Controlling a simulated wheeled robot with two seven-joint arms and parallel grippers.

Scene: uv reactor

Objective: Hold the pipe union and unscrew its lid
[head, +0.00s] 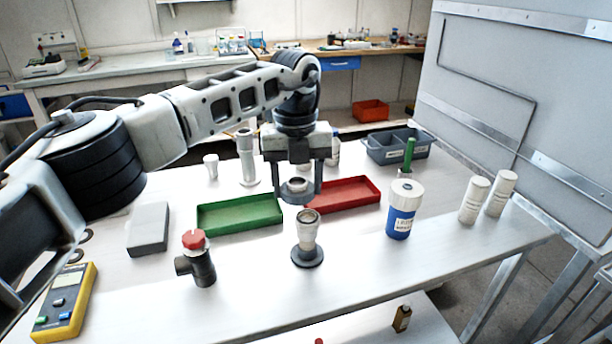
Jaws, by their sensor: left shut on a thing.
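A light grey metal fitting that looks like the pipe union (306,233) stands upright on a dark round base near the front middle of the table. Its top end looks open. My left gripper (297,189) comes down above and slightly behind it. The gripper is shut on a small grey ring-shaped piece (297,187), which looks like the lid, and holds it apart from the fitting. The fingers partly hide this piece. My right gripper is not in view.
A black pipe fitting with a red cap (196,262) stands left of the union. A green tray (240,224) and a red tray (362,201) lie behind it. A blue-and-white bottle (400,224) stands right. A yellow meter (66,301) lies front left. The table between union and bottle is clear.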

